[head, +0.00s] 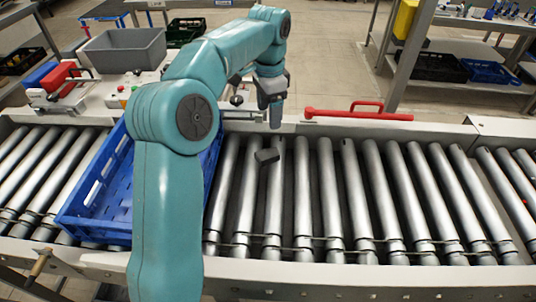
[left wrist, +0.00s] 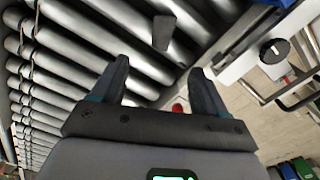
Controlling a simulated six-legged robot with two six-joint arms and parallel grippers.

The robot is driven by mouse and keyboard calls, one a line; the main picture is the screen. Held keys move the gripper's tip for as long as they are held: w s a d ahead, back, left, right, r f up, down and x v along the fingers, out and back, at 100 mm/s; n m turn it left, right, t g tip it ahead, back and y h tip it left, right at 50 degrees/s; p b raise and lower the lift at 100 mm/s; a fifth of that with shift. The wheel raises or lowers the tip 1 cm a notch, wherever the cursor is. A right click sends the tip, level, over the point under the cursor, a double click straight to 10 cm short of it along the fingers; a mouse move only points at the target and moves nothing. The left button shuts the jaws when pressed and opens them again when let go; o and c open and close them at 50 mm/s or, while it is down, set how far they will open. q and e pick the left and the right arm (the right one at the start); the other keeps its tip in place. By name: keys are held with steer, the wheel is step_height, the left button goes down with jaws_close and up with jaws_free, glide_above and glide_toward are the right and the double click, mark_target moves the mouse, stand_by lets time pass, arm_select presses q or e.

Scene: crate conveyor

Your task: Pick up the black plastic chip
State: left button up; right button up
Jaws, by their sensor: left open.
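The black plastic chip (head: 267,155) is a small dark block lying on the conveyor's metal rollers, right of the blue crate. It also shows in the left wrist view (left wrist: 163,32), beyond the fingertips, near the top middle. My left gripper (head: 275,116) is above the far side of the conveyor, just behind the chip in the head view, and apart from it. In the left wrist view its two dark fingers (left wrist: 158,72) are spread with nothing between them. My right gripper is not in view.
A blue crate (head: 92,232) stands on the rollers at left, partly hidden by my left arm. A red bar with a handle (head: 358,115) lies along the conveyor's far edge. A grey bin (head: 122,52) stands behind. The rollers right of the chip are clear.

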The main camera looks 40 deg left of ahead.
arm_select(q)
glide_above(268, 153)
steer(key=f, duration=0.8)
steer(key=shift+d+f+b, duration=0.15)
steer(key=shift+d+b, duration=0.1)
steer(key=shift+b, duration=0.15)
steer(key=shift+s+f, duration=0.25)
steer(key=shift+f, duration=0.3)
steer(key=f, duration=0.4)
steer(key=shift+w+a+f, duration=0.2)
steer(key=shift+w+f, duration=0.05)
steer(key=shift+f, duration=0.1)
steer(key=shift+s+f, duration=0.15)
steer(key=shift+f, duration=0.15)
steer(key=shift+c, duration=0.3)
steer(key=c, duration=1.1)
